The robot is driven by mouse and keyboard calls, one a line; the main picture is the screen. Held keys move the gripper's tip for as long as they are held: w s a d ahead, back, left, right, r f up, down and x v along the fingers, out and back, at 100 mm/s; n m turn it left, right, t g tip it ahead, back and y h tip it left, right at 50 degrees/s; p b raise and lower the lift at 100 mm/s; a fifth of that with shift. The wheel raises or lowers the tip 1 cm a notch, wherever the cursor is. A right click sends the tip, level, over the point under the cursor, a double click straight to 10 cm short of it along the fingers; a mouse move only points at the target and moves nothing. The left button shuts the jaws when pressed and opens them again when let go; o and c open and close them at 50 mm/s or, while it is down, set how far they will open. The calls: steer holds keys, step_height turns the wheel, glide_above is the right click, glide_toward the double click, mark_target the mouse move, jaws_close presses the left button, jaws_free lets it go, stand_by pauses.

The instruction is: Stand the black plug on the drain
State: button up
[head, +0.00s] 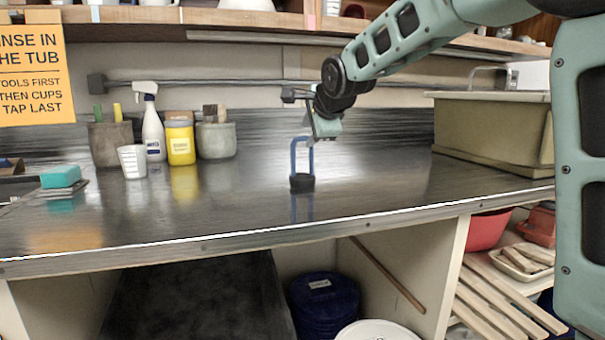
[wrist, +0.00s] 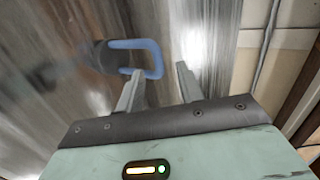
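The black plug (head: 302,183) stands upright on the dark metal counter, with a tall blue loop handle (head: 293,158) above it. My gripper (head: 313,138) is just above the counter at the top of the handle, pointing down. In the wrist view, my gripper (wrist: 159,70) is open, its two fingers apart.
At the back left stand a spray bottle (head: 152,130), a yellow jar (head: 180,140), a white cup (head: 132,161) and two tool crocks (head: 111,145). A teal sponge (head: 61,177) lies farther left. The counter between plug and tub is clear. A shelf runs above.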

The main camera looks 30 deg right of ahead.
mark_target(304, 138)
steer(key=shift+x, duration=3.2)
steer(key=shift+a, duration=0.2)
jaws_close()
